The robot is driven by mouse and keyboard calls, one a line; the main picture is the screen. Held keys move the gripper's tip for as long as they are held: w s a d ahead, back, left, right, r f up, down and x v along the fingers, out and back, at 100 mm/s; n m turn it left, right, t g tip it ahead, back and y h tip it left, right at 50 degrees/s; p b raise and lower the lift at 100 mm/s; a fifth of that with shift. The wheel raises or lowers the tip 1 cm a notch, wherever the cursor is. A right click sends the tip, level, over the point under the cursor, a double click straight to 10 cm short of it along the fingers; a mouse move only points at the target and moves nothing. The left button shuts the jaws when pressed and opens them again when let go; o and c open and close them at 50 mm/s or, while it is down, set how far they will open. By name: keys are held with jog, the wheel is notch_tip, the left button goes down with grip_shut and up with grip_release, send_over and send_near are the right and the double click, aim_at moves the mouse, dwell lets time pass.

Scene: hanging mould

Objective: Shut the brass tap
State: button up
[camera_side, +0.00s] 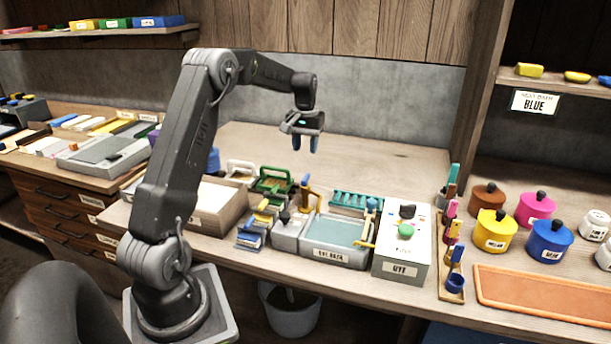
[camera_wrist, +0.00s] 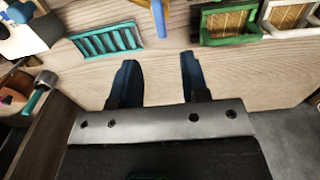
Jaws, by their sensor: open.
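A yellow and blue piece, apparently this tap, shows at the top edge of the wrist view (camera_wrist: 158,14), mostly cut off. My gripper (camera_side: 305,146) is open and empty, pointing down, above and behind the tap. Its two blue fingers also show in the wrist view (camera_wrist: 158,70), over bare wood.
A teal rack (camera_side: 355,202) stands behind the bath, and green frames (camera_side: 274,180) stand left of the tap. A white box (camera_side: 402,262) with a green button is right of the bath. A tool stand (camera_side: 452,240) and dye pots (camera_side: 494,230) are further right. The bench behind is clear.

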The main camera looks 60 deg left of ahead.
aim_at(306, 176)
notch_tip(306, 176, down, 10)
jog(key=shift+f, duration=0.1)
dwell(0.4)
grip_shut()
